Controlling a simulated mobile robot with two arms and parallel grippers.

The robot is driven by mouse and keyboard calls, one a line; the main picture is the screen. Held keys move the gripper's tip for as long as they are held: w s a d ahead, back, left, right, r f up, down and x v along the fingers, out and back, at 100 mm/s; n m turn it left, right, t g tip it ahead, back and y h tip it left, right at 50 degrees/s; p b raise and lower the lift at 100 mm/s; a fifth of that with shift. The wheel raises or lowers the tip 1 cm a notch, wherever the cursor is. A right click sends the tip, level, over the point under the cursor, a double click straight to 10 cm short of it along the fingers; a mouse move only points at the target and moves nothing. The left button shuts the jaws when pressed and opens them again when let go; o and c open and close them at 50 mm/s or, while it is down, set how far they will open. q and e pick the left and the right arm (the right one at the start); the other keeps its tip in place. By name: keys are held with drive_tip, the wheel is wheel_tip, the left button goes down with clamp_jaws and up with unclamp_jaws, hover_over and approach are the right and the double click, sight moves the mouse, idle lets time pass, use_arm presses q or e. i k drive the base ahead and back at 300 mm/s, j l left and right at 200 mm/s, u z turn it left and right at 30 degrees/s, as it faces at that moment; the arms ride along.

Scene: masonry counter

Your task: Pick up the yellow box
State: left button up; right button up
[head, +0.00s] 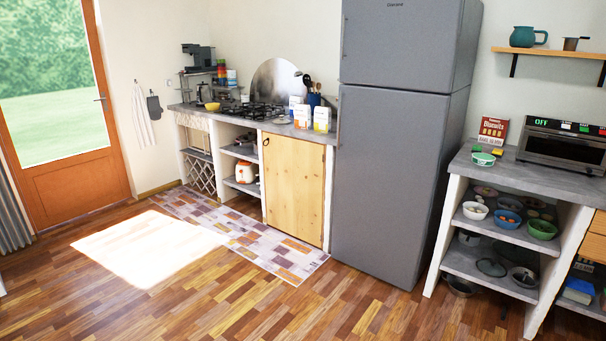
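Several small cartons stand on the masonry counter (272,126), left of the fridge. One is a white and yellow box (322,120) at the counter's right end. Next to it stands a white and blue box (301,117) with some orange. A small yellow item (497,152) lies on the right counter in front of a red biscuit box (492,131); it is too small to tell whether it is a box. Neither of my grippers is in view, and all these things are across the room from the camera.
A tall grey fridge (395,160) stands between the two counters. A gas hob (250,111) and utensil holder (314,100) share the left counter. A patterned rug (270,250) lies before it. The wooden floor (250,310) is clear.

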sight(323, 115)
drive_tip(key=i+j+u, duration=0.1)
drive_tip(key=i, duration=0.7)
drive_tip(key=i+j, duration=0.25)
drive_tip(key=i, duration=0.55)
drive_tip(key=i+j+u, duration=0.15)
drive_tip(key=i, duration=0.65)
drive_tip(key=i+j+z, duration=0.2)
drive_tip(key=i, duration=0.25)
drive_tip(key=i+z, duration=0.15)
drive_tip(key=i, duration=0.3)
